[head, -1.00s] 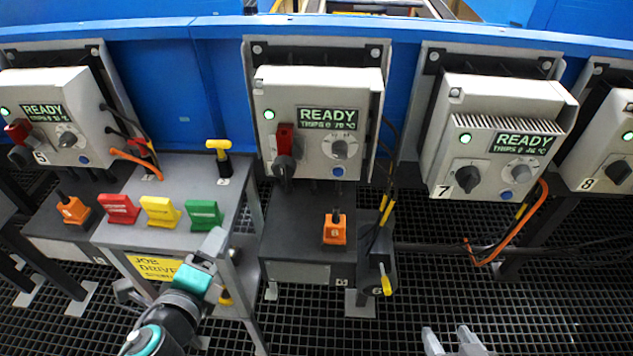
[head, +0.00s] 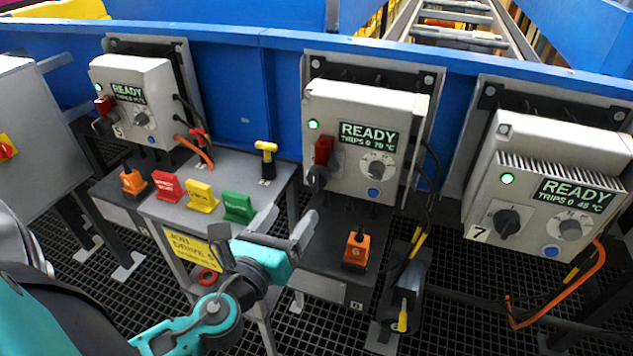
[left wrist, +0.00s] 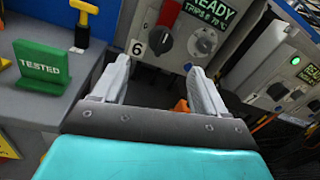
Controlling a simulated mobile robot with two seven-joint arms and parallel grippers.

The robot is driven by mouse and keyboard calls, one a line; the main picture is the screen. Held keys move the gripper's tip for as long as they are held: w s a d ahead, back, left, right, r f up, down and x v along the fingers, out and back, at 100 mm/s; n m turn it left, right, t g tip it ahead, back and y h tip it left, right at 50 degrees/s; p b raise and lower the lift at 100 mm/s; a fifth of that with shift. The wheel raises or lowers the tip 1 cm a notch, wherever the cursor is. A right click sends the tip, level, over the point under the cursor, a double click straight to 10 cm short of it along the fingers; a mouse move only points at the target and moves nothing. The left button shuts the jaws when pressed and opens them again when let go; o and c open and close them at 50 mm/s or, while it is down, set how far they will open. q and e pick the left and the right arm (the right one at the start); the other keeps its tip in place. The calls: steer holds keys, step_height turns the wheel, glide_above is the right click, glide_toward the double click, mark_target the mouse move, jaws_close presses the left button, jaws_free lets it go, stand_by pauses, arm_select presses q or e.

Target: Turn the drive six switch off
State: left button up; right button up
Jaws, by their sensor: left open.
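The drive six box (head: 350,140) is a pale cabinet at the middle of the head view, with a lit READY display. Its black rotary switch (head: 318,178) sits at its lower left, with a red piece (head: 323,150) just above it. In the left wrist view the switch (left wrist: 160,40) is beside the label 6 (left wrist: 137,48), beyond the fingers. My left gripper (head: 287,222) is open and empty, in front of and below the box, apart from the switch. It also shows in the left wrist view (left wrist: 160,85). My right gripper is out of view.
A grey table (head: 165,214) at left carries red, yellow and green (head: 238,207) signs and a yellow-handled item (head: 266,160). An orange block (head: 356,250) marked 6 stands below the box. The drive seven box (head: 545,180) is at right.

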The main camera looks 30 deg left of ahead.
mark_target(313, 185)
arm_select(q)
steer(key=w, duration=0.3)
steer(key=w+a, duration=0.1)
steer(key=w, duration=0.1)
steer(key=w+p, duration=0.1)
steer(key=w, duration=0.2)
steer(key=shift+w+a, duration=0.2)
steer(key=shift+w, duration=0.15)
steer(key=shift+w+a, duration=0.1)
steer(key=shift+w, duration=0.8)
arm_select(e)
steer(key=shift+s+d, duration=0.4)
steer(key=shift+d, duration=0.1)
arm_select(q)
steer(key=shift+c, duration=0.5)
steer(key=shift+c, duration=0.8)
steer(key=c, duration=0.8)
